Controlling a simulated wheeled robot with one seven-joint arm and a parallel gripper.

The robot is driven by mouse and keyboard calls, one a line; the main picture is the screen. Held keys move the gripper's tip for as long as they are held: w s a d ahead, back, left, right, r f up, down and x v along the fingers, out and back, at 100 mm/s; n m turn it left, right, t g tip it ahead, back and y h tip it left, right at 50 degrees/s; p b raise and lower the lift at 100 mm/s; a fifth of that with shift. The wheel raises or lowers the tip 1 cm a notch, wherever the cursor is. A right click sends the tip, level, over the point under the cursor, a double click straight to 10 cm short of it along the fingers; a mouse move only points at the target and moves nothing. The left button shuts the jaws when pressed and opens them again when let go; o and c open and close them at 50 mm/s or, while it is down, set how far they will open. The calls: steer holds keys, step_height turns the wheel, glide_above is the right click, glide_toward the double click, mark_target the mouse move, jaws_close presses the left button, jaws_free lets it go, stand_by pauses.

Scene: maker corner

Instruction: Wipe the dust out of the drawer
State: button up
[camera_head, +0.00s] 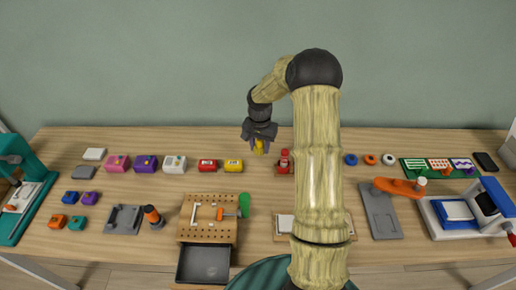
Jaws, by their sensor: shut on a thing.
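The drawer (203,264) is pulled out below the front edge of the bench, under a pegboard-topped box (187,231). Its dark grey inside shows, but it is too small to tell whether dust lies in it. My gripper (259,146) is over the back middle of the bench, pointing down, well behind the drawer. It is shut on a small yellow thing (260,149), mostly hidden by the fingers; I cannot tell exactly what it is.
A red bottle (284,160) stands just right of my gripper. Coloured boxes, such as a yellow one (233,166), line the back left. A green-handled tool (244,203) lies beside the pegboard. A grey plate (380,211) and an orange arm piece (399,187) are at right.

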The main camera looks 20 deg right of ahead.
steer(key=s+a+r+n+p, duration=0.7)
steer(key=a+p, duration=0.5)
steer(key=p, duration=0.9)
steer(key=shift+s+r+n, duration=0.35)
steer(key=shift+s+n, duration=0.25)
steer(key=shift+s, duration=0.65)
steer(key=shift+d, duration=0.1)
